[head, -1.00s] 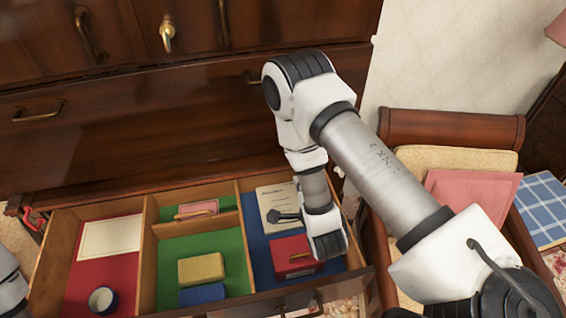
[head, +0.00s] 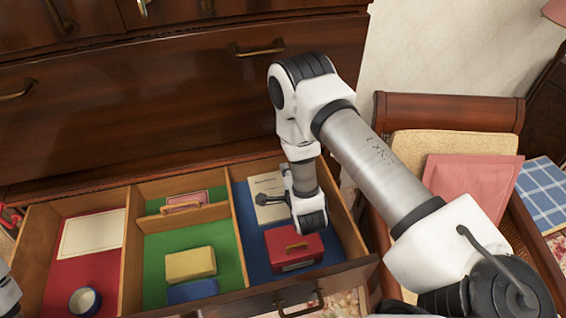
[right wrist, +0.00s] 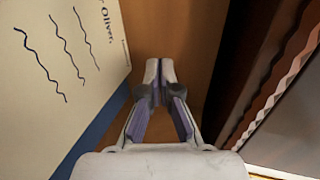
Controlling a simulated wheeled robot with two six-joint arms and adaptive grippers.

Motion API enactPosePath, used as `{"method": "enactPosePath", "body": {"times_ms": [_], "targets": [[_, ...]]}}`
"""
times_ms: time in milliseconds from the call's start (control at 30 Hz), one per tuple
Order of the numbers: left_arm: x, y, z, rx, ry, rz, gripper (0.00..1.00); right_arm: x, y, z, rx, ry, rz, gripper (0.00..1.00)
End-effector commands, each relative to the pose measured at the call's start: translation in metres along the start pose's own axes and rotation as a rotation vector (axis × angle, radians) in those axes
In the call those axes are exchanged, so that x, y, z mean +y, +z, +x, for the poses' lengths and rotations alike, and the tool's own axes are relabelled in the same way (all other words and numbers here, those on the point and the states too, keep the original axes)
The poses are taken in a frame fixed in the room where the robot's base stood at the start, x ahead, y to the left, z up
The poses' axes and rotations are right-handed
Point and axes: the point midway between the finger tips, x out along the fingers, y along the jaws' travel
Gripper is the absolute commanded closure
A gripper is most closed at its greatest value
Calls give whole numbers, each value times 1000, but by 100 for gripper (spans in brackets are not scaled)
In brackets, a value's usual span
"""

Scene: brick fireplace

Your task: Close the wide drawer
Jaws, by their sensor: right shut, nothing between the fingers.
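The wide drawer (head: 232,302) stands pulled out at the bottom of the dark wooden chest (head: 180,110). Its front panel carries a dark handle (head: 300,303). Dividers split it into red, green and blue-lined compartments. Contact with the drawer cannot be told.
The drawer holds a red box (head: 294,252), a yellow box (head: 190,263), a blue box (head: 192,291), a cup (head: 84,301) and a card (head: 91,233). A wooden chair (head: 448,110) with a pink folder (head: 470,185) stands close at the right.

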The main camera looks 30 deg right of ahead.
Motion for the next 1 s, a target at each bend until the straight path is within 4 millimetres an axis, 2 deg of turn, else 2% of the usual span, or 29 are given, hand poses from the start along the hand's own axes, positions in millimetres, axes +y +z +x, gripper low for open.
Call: {"method": "enactPosePath", "body": {"times_ms": [100, 200, 567, 667, 833, 1000], "targets": [[0, 0, -7, 0, 0, 0, 0, -2, 0, 18, 0, -1, 1, 100], [0, 0, -8, 0, 0, 0, 0, 0, 0, 27, -1, 0, 0, 100], [0, 0, -8, 0, 0, 0, 0, 1, 0, 31, -1, 0, 0, 100], [0, 0, 0, 0, 0, 0, 0, 0, 0, 40, 0, -2, 1, 100], [0, 0, 17, 0, 0, 0, 0, -7, 0, 69, 1, -5, 2, 100], [0, 0, 19, 0, 0, 0, 0, -15, 0, 79, 0, -1, 0, 100]]}}
